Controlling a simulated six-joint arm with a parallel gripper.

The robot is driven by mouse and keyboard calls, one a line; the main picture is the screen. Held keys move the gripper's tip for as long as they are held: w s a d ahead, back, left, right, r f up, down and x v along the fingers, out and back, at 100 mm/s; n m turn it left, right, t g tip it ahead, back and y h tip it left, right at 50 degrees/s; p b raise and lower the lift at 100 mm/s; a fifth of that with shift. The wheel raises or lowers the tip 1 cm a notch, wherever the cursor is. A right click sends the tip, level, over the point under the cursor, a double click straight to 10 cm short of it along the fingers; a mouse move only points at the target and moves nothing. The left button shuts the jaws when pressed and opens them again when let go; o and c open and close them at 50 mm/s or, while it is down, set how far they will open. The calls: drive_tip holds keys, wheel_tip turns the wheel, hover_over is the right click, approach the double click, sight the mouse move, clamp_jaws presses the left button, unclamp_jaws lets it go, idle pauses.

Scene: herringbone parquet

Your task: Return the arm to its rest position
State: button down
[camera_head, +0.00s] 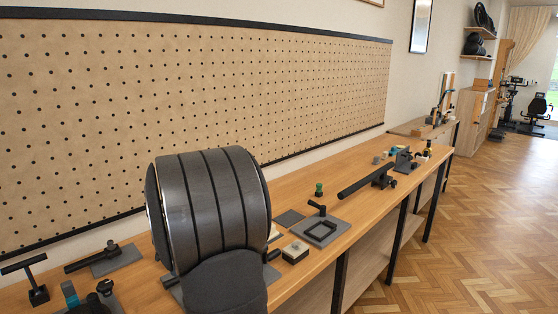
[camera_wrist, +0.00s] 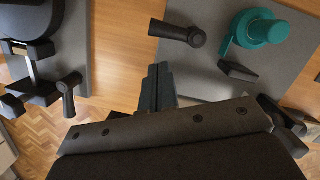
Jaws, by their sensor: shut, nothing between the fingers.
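In the wrist view my gripper (camera_wrist: 158,72) points away from the camera, its two dark fingers together with nothing between them. It hangs over the wooden bench (camera_wrist: 125,50), in the gap between two grey plates. To its right a teal round part (camera_wrist: 258,30) and a black handle (camera_wrist: 178,33) sit on one plate (camera_wrist: 205,75). In the head view my large grey arm link stands in the foreground over the bench (camera_head: 290,190). My gripper cannot be made out there.
In the head view a pegboard (camera_head: 200,80) runs behind the bench. A black square frame (camera_head: 320,230), a small box (camera_head: 295,252) and a long black bar (camera_head: 365,180) lie right of my arm. A T-handled tool (camera_head: 36,282) stands at left. Parquet floor (camera_head: 470,220) is open at right.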

drive_tip(key=x, duration=0.5)
drive_tip(key=shift+w+f, duration=0.25)
drive_tip(key=d, duration=0.2)
drive_tip(key=shift+w+d+f, duration=0.15)
drive_tip(key=shift+w+d, duration=0.05)
drive_tip(key=shift+d, duration=0.2)
wheel_tip(320, 180, up, 16)
drive_tip(key=n, duration=1.8)
drive_tip(key=d+x, duration=0.1)
drive_tip(key=x, duration=0.6)
drive_tip(key=shift+w+a+f, duration=0.15)
drive_tip(key=shift+w+f, duration=0.1)
drive_tip(key=shift+w, duration=0.05)
drive_tip(key=v, duration=1.7)
drive_tip(key=shift+a+r, duration=0.15)
drive_tip(key=shift+r, duration=0.1)
drive_tip(key=shift+f, duration=0.1)
